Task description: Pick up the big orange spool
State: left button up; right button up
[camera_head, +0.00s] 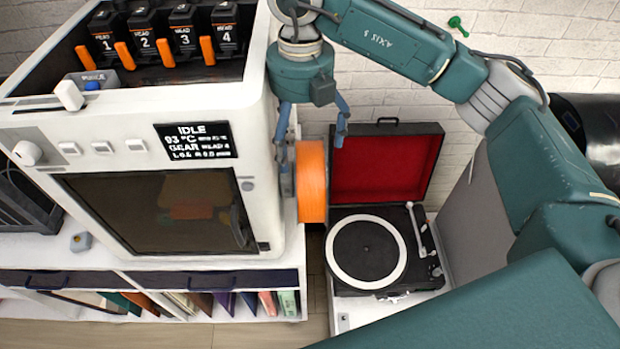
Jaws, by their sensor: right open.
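The big orange spool (312,182) hangs upright on the right side of the white printer (262,130), beyond the printer's front panel. My right gripper (313,142) points down with its blue fingers spread. One finger is to the left of the spool's upper part and the other to the right of it. I cannot tell whether the fingers touch the spool. My left gripper is not in the picture.
A record player (420,288) with a raised red-lined lid (385,170) stands just right of the spool. The printer's body is close on the left. White shelves (200,278) with books run below. A brick wall (400,105) is behind.

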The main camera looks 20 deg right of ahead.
aim_at(303, 150)
jog(key=shift+f+p, duration=0.35)
jog(key=f, duration=0.1)
jog(key=f+p, duration=0.1)
jog(key=f, duration=0.1)
jog(key=shift+w+d+f+p, duration=0.15)
jog(key=shift+w+f+p, duration=0.2)
jog(key=shift+f, duration=0.4)
jog(key=shift+c, duration=0.5)
jog(key=c, duration=1.3)
jog(key=shift+w+r, duration=0.1)
jog(key=shift+r, duration=0.05)
jog(key=shift+c, duration=0.5)
jog(key=shift+r, duration=0.15)
